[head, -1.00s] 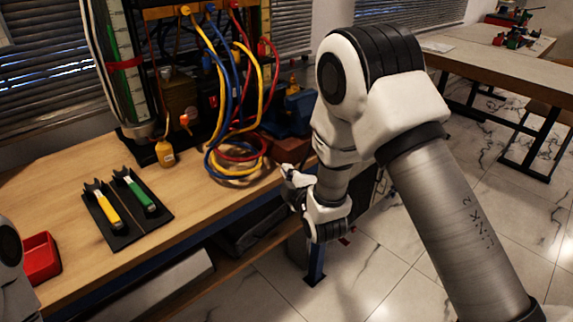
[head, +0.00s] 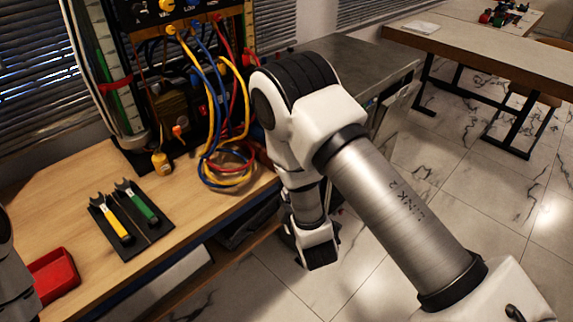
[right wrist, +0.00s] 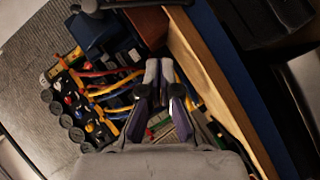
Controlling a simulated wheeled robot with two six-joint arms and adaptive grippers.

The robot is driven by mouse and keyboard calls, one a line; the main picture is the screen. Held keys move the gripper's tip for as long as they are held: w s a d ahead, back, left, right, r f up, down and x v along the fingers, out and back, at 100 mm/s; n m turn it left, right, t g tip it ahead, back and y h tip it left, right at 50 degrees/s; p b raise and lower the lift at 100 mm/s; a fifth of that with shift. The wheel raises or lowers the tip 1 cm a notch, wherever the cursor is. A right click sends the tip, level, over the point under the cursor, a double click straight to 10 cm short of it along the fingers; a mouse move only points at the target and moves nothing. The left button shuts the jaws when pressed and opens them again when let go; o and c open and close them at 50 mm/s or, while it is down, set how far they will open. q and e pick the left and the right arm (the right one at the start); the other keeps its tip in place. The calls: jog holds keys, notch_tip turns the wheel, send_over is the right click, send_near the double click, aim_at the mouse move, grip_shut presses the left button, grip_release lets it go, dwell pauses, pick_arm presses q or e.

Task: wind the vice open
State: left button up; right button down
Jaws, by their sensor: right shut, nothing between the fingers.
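The vice (right wrist: 96,32) shows in the right wrist view as a blue body at the upper left, beside a dark red block (right wrist: 146,22). A dark bar (right wrist: 115,4) crosses the top edge near it; I cannot tell whether it is the vice's handle. In the head view my right arm hides the vice. My right gripper (right wrist: 159,72) is shut and empty, with its fingertips together, apart from the vice. In the head view its wrist hangs beside the bench's right end and its fingers are not clear. My left gripper is out of view.
A gauge panel (head: 180,20) stands behind. The floor right of the bench is open.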

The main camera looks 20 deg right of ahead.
jog(key=s+d+f+p+x, duration=0.1)
jog(key=d+p+x, duration=0.1)
jog(key=x, duration=1)
jog(key=shift+w+d+f, duration=0.25)
jog(key=shift+w+f, duration=0.05)
jog(key=shift+w, duration=0.05)
